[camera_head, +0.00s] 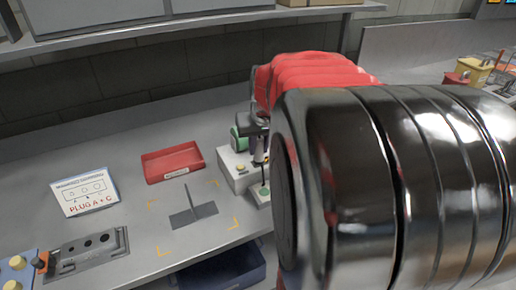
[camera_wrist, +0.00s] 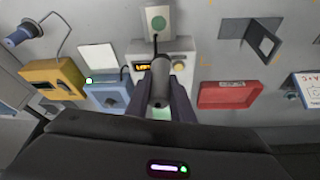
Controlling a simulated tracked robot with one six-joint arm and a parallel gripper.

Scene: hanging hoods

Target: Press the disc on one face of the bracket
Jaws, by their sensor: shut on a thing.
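The bracket (camera_head: 194,209) is a dark grey piece with an upright plate on a flat base, standing on the bench inside yellow corner marks. It also shows at the upper right of the wrist view (camera_wrist: 264,42). My gripper (camera_head: 260,150) is apart from it, to its right in the head view, above a white box. In the wrist view my gripper (camera_wrist: 160,92) is shut on a grey cylindrical tool (camera_wrist: 160,76). The tool's far end is hidden, so I cannot tell whether it carries a disc. A green disc (camera_wrist: 158,22) lies on a pale block beside the box.
The white box (camera_head: 236,168) has a display and a yellow knob; a black cable runs near the tool. A red tray (camera_head: 172,162), a sign (camera_head: 85,192) and a grey holed block (camera_head: 92,249) are on the bench. A blue bin (camera_head: 222,270) sits below the front edge.

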